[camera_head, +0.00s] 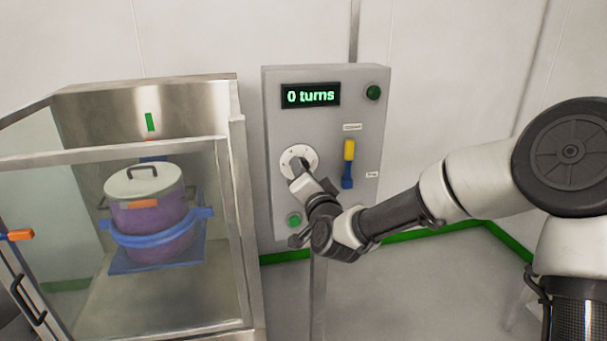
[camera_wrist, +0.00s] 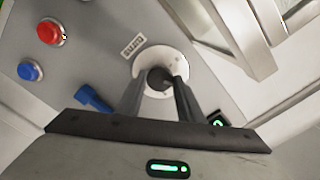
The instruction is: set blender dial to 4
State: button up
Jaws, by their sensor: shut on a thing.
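The grey control panel (camera_head: 330,215) stands on the wall, with a display (camera_head: 311,95) that reads "0 turns". Below the display is the round white dial plate (camera_head: 310,156), also seen in the wrist view (camera_wrist: 178,62). A dark knob (camera_wrist: 160,78) sits at the centre of the plate. My gripper (camera_head: 296,168) reaches the dial from the lower right, and its two fingers (camera_wrist: 160,84) are shut on the knob. In the head view the fingers hide the knob, and no dial numbers can be read.
A yellow and blue lever (camera_head: 348,163) sits right of the dial, close to my arm. The wrist view shows red (camera_wrist: 49,32) and blue (camera_wrist: 30,71) buttons. A glazed cabinet (camera_head: 236,170) holding a purple vessel (camera_head: 150,218) stands left.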

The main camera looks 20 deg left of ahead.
jog(key=o, duration=1.1)
jog(key=shift+c, duration=0.2)
jog(key=b+v, duration=0.3)
jog(key=v, duration=1.4)
jog(key=shift+s+b, duration=0.25)
jog(key=shift+b, duration=0.1)
